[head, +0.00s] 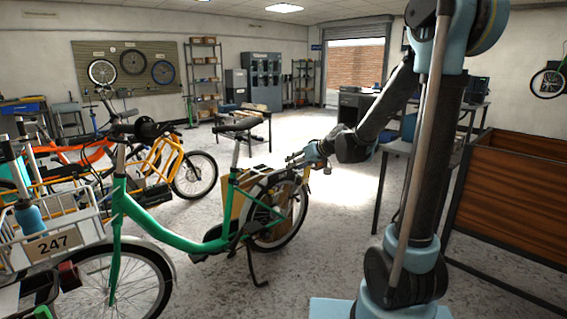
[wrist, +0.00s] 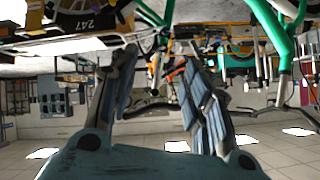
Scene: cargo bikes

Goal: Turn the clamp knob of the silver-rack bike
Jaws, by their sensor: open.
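The bike's dark saddle (head: 237,125) sits on a silver seat post (head: 236,150). I cannot make out the clamp knob in either view. My gripper (head: 292,158) is above the bike's rear wheel, right of the seat post. In the wrist view my gripper (wrist: 160,58) has its fingers apart, with nothing held between them.
An orange bike (head: 90,155) and a yellow-framed bike (head: 165,155) stand close behind at left. A wooden-sided crate (head: 510,195) is at right. A table (head: 400,147) stands behind my arm. The floor between the rear wheel and my base is clear.

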